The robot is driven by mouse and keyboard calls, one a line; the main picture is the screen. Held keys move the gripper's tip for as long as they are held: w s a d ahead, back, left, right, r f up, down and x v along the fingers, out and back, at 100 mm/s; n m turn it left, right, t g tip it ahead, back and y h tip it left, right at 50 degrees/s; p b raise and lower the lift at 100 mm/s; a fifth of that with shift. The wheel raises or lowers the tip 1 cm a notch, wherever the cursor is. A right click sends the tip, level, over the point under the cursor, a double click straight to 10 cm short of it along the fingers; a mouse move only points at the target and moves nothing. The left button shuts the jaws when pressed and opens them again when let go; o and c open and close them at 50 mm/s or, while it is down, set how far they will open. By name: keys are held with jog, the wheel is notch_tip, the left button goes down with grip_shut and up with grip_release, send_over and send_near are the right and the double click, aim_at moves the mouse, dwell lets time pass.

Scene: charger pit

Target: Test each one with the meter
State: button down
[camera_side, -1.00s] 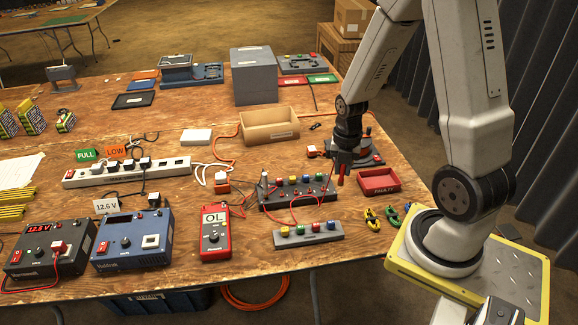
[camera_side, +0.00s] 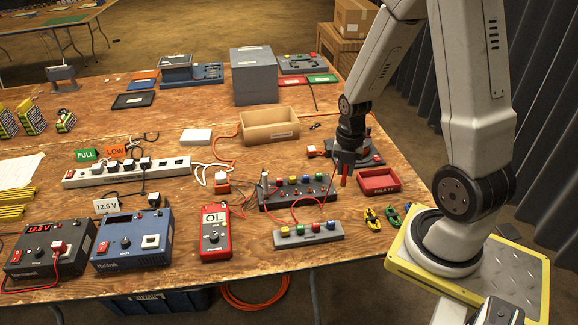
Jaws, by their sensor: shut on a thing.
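The red meter (camera_side: 215,232) lies on the wooden table with its screen reading OL. A dark test block (camera_side: 283,199) with a row of coloured parts and posts stands right of it, with red leads over it. A grey strip (camera_side: 325,238) with several coloured parts lies in front. My gripper (camera_side: 343,172) is behind the right end of the dark block, pointing down, shut on a red probe (camera_side: 344,180). The probe is upright and looks clear of the block. Its tip and the fingers are small and hard to make out.
A red tray marked FAULTY (camera_side: 379,181) sits right of my gripper. Small yellow (camera_side: 371,218) and green (camera_side: 391,217) parts lie in front of it. A wooden box (camera_side: 270,135) stands behind. Two bench supplies (camera_side: 132,238) and a white power strip (camera_side: 128,174) are left.

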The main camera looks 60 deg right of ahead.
jog(key=w+d+f+m, duration=0.5)
jog(key=w+d+m, duration=0.1)
jog(key=w+d, duration=0.2)
jog(key=shift+w+d, duration=0.15)
jog(key=shift+w, duration=0.65)
jog(key=shift+f, duration=0.15)
jog(key=shift+f, duration=2.9)
jog(key=shift+f, duration=0.9)
dwell(0.7)
jog(key=shift+c, duration=0.8)
grip_release()
